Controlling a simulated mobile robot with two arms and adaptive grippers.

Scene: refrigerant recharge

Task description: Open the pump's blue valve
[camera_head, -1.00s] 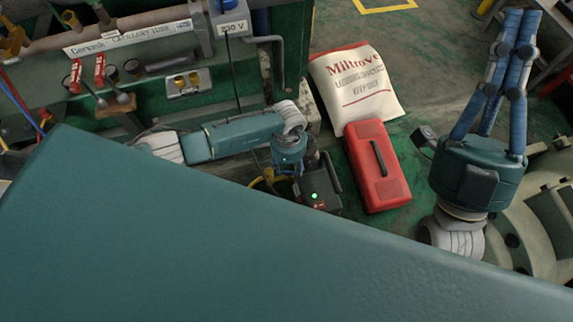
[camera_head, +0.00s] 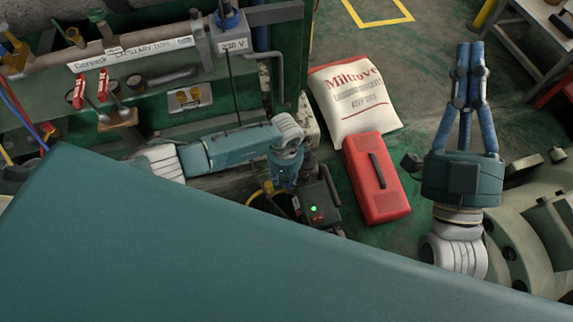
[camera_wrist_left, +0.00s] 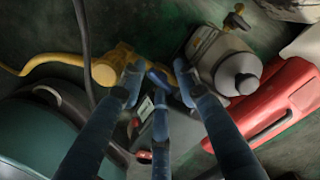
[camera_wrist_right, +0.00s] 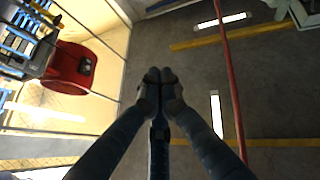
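The pump (camera_head: 320,205) is a dark box with a lit green lamp, standing on the floor below my left arm. It also shows in the left wrist view (camera_wrist_left: 146,135), partly behind my fingers. A small blue part that looks like the blue valve (camera_wrist_left: 156,77) shows between my left fingertips. My left gripper (camera_wrist_left: 159,80) points down at the pump with its fingers spread; I cannot tell whether they touch the valve. In the head view the left gripper (camera_head: 284,178) hides the valve. My right gripper (camera_head: 470,48) is raised, empty, with its fingertips together.
A red toolbox (camera_head: 376,180) and a white sack (camera_head: 352,98) lie right of the pump. A yellow hose (camera_wrist_left: 50,60) with a yellow fitting (camera_wrist_left: 105,70) runs beside the left fingers. A grey bottle-like part (camera_wrist_left: 232,70) stands close to their right. A green rack with pipes (camera_head: 150,110) is at left.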

